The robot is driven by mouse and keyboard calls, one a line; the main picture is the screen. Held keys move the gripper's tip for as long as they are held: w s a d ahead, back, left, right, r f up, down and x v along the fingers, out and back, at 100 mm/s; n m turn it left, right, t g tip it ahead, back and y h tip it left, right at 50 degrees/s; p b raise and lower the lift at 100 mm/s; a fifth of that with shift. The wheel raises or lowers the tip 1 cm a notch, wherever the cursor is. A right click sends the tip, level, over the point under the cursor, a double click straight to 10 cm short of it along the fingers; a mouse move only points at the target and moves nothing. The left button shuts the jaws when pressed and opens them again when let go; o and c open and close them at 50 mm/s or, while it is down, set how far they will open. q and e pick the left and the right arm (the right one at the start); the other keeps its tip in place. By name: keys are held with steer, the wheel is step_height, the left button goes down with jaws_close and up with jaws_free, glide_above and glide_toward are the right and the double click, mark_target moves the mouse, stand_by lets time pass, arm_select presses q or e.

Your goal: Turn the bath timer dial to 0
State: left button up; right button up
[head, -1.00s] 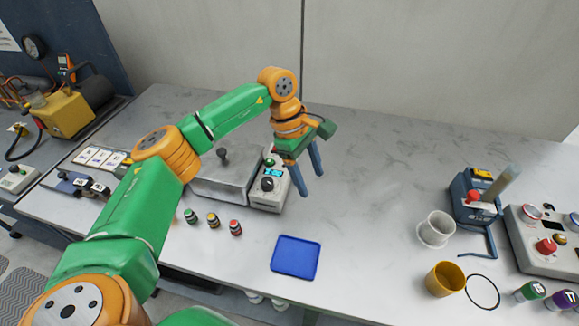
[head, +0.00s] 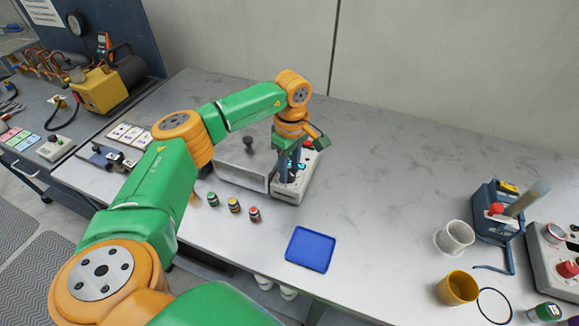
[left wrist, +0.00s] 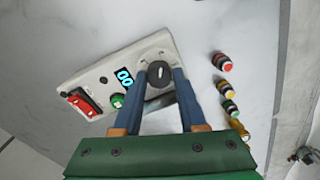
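The bath timer is a pale control box (head: 281,189) at the right end of a grey bath unit, with a dark round dial (left wrist: 160,72) on top. The left wrist view shows a pale mark across the dial. The lit cyan display (left wrist: 124,77) beside it appears to read 00, seen turned sideways. My left gripper (head: 291,177) points down over the box, its two blue fingers also in the left wrist view (left wrist: 161,76). Their tips lie on either side of the dial, very close to it; whether they press on it I cannot tell. My right gripper is out of view.
The box also carries a green button (left wrist: 117,101) and a red switch (left wrist: 83,103). A blue tray (head: 311,249) lies nearer me. Cups stand at right; the middle-back of the table is clear.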

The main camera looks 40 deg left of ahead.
arm_select(q)
jaws_close()
steer(key=shift+n, duration=0.3)
steer(key=n, duration=0.4)
steer(key=shift+n, duration=0.3)
steer(key=n, duration=0.5)
steer(key=shift+n, duration=0.3)
steer(key=n+p, duration=0.1)
steer(key=n, duration=0.5)
steer(key=shift+h, duration=0.3)
steer(key=n+p, duration=0.1)
steer(key=n, duration=0.5)
steer(key=shift+n+t, duration=0.3)
